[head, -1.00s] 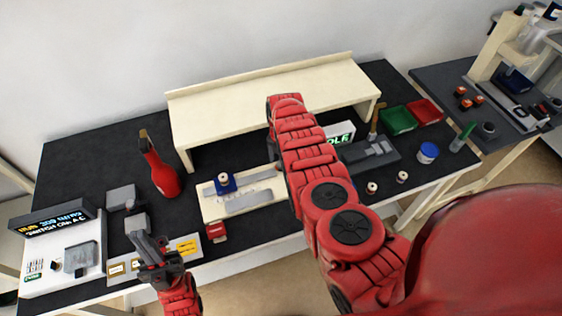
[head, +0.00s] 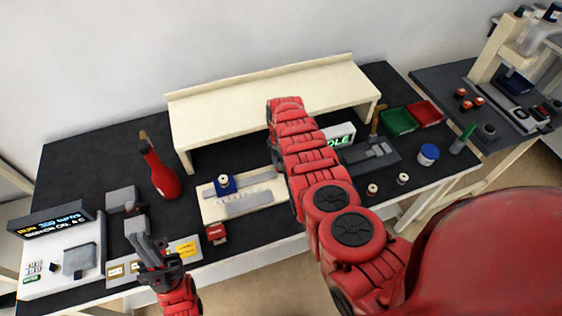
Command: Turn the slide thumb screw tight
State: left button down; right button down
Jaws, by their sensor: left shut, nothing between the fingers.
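A cream board (head: 208,207) lies near the middle of the bench with grey slide plates (head: 248,203) and a blue block (head: 225,185) with a pale round top. I cannot single out the slide thumb screw; it is too small to tell or hidden. My left gripper (head: 147,246) is shut and empty at the front left of the bench, close to a small grey block (head: 136,223) and left of the board. I cannot tell whether it touches that block. My right arm crosses the middle, covers the board's right end, and hides its own gripper.
A cream shelf (head: 230,110) spans the back. A display panel (head: 55,226) is at far left, yellow labels (head: 186,249) and a red block (head: 216,232) at the front. Green (head: 398,121) and red bins (head: 426,113) are right.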

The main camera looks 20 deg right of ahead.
jog(key=shift+m, duration=1.3)
jog(key=m+b, duration=0.2)
jog(key=m, duration=0.1)
jog(key=shift+f, duration=0.25)
jog(key=m+b, duration=0.5)
jog(key=shift+m, duration=0.4)
jog(key=m+b, duration=0.3)
jog(key=shift+m, duration=0.3)
jog(key=shift+r+m+b, duration=0.15)
jog(key=shift+m+b, duration=0.3)
jog(key=shift+m, duration=0.05)
